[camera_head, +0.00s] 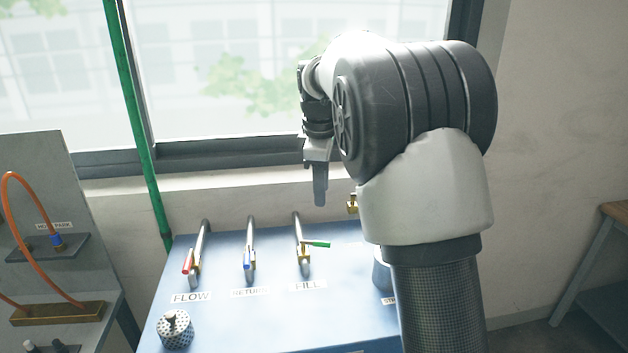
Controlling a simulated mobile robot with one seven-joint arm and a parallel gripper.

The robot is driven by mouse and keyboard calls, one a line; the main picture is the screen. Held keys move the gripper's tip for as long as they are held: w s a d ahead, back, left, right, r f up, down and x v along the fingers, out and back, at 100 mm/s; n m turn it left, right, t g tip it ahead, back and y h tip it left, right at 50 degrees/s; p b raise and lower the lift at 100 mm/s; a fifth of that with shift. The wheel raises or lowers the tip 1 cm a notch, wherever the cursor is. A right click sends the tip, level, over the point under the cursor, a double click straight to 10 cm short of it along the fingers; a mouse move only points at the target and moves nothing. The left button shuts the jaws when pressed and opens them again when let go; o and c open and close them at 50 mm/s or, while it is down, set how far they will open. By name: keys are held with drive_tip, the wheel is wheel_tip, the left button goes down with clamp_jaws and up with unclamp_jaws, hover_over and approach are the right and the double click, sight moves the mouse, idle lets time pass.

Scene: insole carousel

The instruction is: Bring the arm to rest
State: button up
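My arm rises at the right of centre and bends over to the left in front of the window. My gripper (319,198) hangs pointing down, above the back of the blue bench and left of my arm's large dark joint. It is seen from the side, so the gap between its fingers does not show. I see nothing hanging from it. My arm hides the right part of the blue bench (225,318).
The bench carries pipes with a red-handled valve (188,262), a blue-handled valve (247,261) and a green-handled valve (315,244). A perforated cylinder (175,332) stands front left. An orange hose (38,196) loops at left. A wooden-topped table (614,211) stands at right.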

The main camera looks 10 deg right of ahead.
drive_tip(key=s+d+r+m+t, duration=0.1)
drive_tip(key=s+r+m, duration=0.2)
drive_tip(key=s, duration=0.5)
drive_tip(key=s+r+m+t, duration=0.1)
drive_tip(key=s+r+m, duration=0.25)
drive_tip(key=s, duration=0.35)
drive_tip(key=s+f+m, duration=0.2)
drive_tip(key=s+m, duration=0.2)
drive_tip(key=s, duration=0.5)
drive_tip(key=s+f+m+t, duration=0.1)
drive_tip(key=s+f+m, duration=0.2)
drive_tip(key=s, duration=0.6)
drive_tip(key=shift+s+d+m+t+y, duration=0.15)
drive_tip(key=shift+s+m+t+y, duration=0.05)
drive_tip(key=shift+m+t+y, duration=0.15)
